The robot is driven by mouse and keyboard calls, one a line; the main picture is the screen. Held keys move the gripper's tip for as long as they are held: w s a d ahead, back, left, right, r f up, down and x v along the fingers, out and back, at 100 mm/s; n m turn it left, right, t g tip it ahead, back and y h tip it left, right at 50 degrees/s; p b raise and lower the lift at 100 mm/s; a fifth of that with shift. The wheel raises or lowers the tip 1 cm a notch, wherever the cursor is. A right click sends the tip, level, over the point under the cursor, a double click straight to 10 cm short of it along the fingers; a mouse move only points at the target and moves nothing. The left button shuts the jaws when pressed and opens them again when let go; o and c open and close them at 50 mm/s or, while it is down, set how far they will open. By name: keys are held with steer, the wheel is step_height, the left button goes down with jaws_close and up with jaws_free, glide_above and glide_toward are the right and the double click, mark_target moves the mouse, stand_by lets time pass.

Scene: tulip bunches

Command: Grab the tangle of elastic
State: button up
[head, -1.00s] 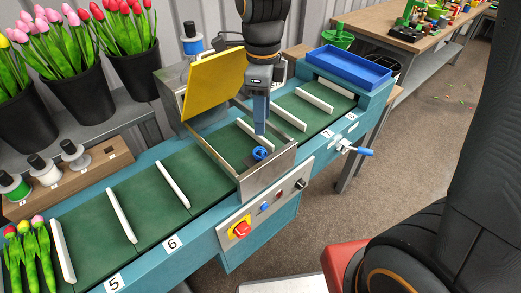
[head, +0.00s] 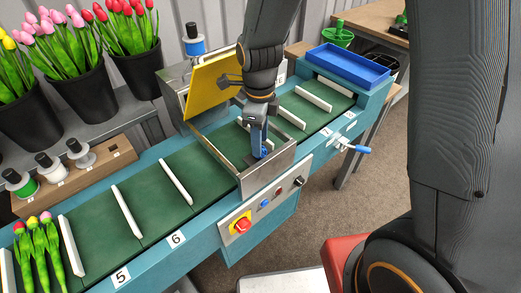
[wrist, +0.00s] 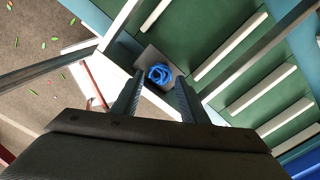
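The tangle of elastic is a small blue coil (wrist: 159,74) lying on a grey metal plate of the conveyor frame. In the head view the blue tangle (head: 264,152) shows just beside my fingertips. My gripper (wrist: 156,90) is open, with its two dark fingers apart and the tangle in line with the gap, beyond the tips. In the head view my gripper (head: 257,150) points down inside the metal frame, close above the tangle. Whether a finger touches it I cannot tell.
A metal frame wall (head: 268,172) stands at the near side of my gripper, and a raised yellow cover (head: 207,82) stands at the left behind it. White dividers (head: 176,182) cross the green belt. A blue tray (head: 348,66) sits at the far right end.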

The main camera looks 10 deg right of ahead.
steer(key=shift+f+p, duration=0.3)
steer(key=shift+f, duration=1.2)
steer(key=shift+c, duration=0.2)
steer(key=c, duration=0.8)
